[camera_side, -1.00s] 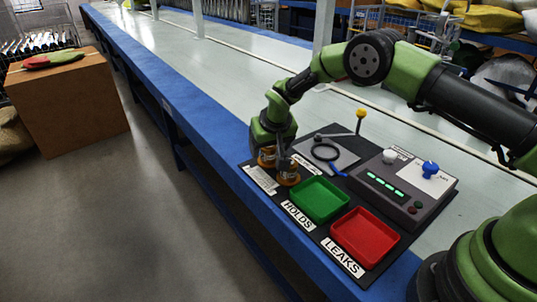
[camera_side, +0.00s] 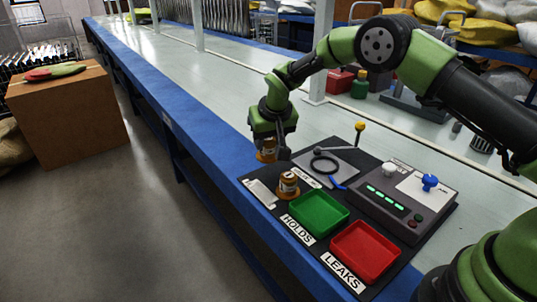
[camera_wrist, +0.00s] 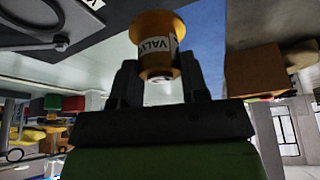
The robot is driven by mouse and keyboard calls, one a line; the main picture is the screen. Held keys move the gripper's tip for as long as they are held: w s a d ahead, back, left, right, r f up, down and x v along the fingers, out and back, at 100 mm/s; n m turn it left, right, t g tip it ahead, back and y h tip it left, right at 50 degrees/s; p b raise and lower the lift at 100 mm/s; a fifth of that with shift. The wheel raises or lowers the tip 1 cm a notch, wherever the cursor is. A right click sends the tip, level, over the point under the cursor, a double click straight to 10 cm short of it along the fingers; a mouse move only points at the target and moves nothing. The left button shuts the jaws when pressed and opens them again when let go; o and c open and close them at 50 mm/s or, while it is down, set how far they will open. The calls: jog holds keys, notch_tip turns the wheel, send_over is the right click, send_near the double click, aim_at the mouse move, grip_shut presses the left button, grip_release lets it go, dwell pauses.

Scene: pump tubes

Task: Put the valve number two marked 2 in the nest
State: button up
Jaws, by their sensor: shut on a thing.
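My gripper (camera_side: 271,143) is shut on a brass-coloured valve (camera_side: 266,151) and holds it raised above the back left end of the dark mat. The grey plate (camera_side: 327,164) with a black ring and a yellow-knobbed lever lies to the right of my gripper. I cannot tell for certain which part is the nest.
A green tray (camera_side: 318,214) marked HOLDS and a red tray (camera_side: 365,252) marked LEAKS lie at the mat's front. A grey control box (camera_side: 405,200) with green lights and a blue knob stands to the right. The bench beyond is mostly clear.

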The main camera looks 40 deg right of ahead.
jog(key=r, duration=0.1)
jog(key=d+r, duration=0.1)
jog(key=r, duration=0.2)
jog(key=shift+s+d, duration=0.15)
jog(key=shift+d, duration=0.2)
jog(key=s+d+r, duration=0.1)
jog(key=s+d, duration=0.5)
jog(key=d, duration=0.6)
jog(key=shift+d+f, duration=0.15)
jog(key=shift+f, duration=4.7)
jog(key=o, duration=1.2)
jog(key=shift+s+f, duration=0.1)
jog(key=shift+f, duration=0.05)
